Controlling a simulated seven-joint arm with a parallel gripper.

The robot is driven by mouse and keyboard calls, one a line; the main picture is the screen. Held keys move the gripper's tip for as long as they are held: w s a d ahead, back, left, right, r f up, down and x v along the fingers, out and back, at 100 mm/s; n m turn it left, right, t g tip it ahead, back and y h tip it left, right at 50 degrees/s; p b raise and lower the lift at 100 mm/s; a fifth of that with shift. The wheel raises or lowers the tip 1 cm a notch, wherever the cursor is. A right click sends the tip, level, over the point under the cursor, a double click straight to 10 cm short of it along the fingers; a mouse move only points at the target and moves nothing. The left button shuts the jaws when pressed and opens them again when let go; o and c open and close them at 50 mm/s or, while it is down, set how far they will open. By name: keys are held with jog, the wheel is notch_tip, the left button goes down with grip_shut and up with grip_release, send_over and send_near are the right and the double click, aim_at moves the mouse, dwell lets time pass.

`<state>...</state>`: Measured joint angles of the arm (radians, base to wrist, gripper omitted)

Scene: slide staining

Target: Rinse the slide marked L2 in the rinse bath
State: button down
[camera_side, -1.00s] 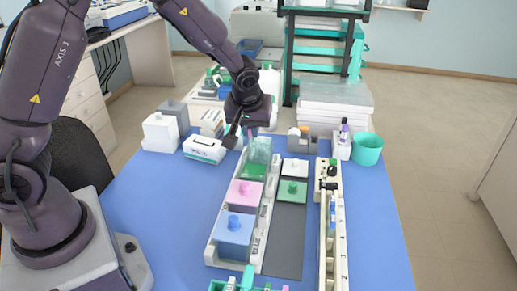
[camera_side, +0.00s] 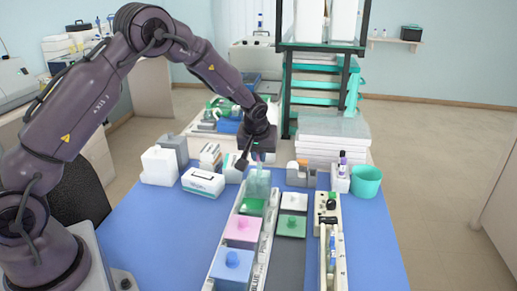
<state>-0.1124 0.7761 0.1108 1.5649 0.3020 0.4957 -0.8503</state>
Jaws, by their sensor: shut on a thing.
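My gripper (camera_side: 257,153) is over the clear, open-looking bath (camera_side: 257,184) at the far end of the bath row. Nearer in the row stand a green-topped bath (camera_side: 252,207), a pink-lidded bath (camera_side: 242,231) and a blue-lidded bath (camera_side: 231,268). I cannot read which one is the rinse bath.
A white lid (camera_side: 294,201) and a green lid (camera_side: 291,226) lie right of the row on a grey strip. A long cream rack (camera_side: 331,245) stands further right. A white box (camera_side: 203,182), a teal cup (camera_side: 366,182) and a small bottle holder (camera_side: 340,180) stand behind. Blue table at left is bare.

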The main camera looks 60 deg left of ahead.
aim_at(259, 172)
jog(key=shift+f, duration=3.05)
jog(key=shift+r, duration=4.8)
